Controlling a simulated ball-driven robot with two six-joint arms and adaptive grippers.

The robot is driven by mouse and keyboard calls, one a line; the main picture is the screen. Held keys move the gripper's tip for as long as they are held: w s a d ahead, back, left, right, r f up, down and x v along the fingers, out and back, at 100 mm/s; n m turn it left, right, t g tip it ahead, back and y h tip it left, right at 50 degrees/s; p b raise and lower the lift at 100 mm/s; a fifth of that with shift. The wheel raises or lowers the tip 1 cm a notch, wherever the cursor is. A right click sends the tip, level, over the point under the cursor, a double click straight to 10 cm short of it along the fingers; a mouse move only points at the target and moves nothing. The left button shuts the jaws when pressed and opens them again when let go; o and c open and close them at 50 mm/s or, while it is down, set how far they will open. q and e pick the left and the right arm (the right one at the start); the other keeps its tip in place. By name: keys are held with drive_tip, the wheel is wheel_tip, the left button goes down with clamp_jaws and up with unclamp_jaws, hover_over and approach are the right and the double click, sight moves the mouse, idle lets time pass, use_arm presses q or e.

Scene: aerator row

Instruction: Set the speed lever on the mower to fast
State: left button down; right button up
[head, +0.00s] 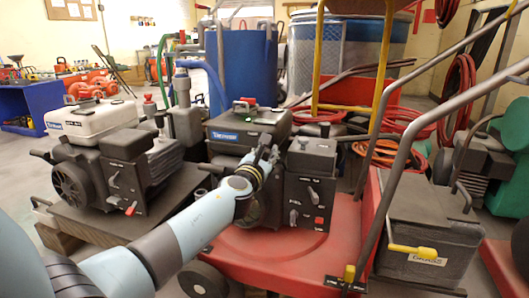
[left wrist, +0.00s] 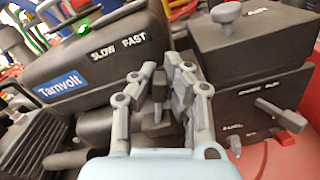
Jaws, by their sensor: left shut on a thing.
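The mower has a red deck (head: 300,250) and a dark engine with a black tank (head: 235,130); the tank also fills the upper left of the left wrist view (left wrist: 90,60). White words SLOW and FAST are printed on the tank's side, SLOW left of FAST. My left gripper (head: 270,155) reaches in over the engine; in the left wrist view its fingers (left wrist: 160,85) are shut around a dark upright lever (left wrist: 158,100), just right of and below the word FAST. The lever's base is partly hidden by the fingers. My right gripper is out of view.
A control box (head: 310,190) with knobs, small levers and a red switch stands close right of the gripper. Another engine with a white tank (head: 90,118) stands left. A black box with a yellow handle (head: 412,250) stands right. Mower handle bars cross at right.

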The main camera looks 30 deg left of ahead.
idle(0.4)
use_arm(q)
drive_tip(key=c, duration=1.3)
unclamp_jaws()
drive_tip(key=shift+s, duration=0.15)
drive_tip(key=v, duration=1.2)
drive_tip(key=shift+d, duration=0.1)
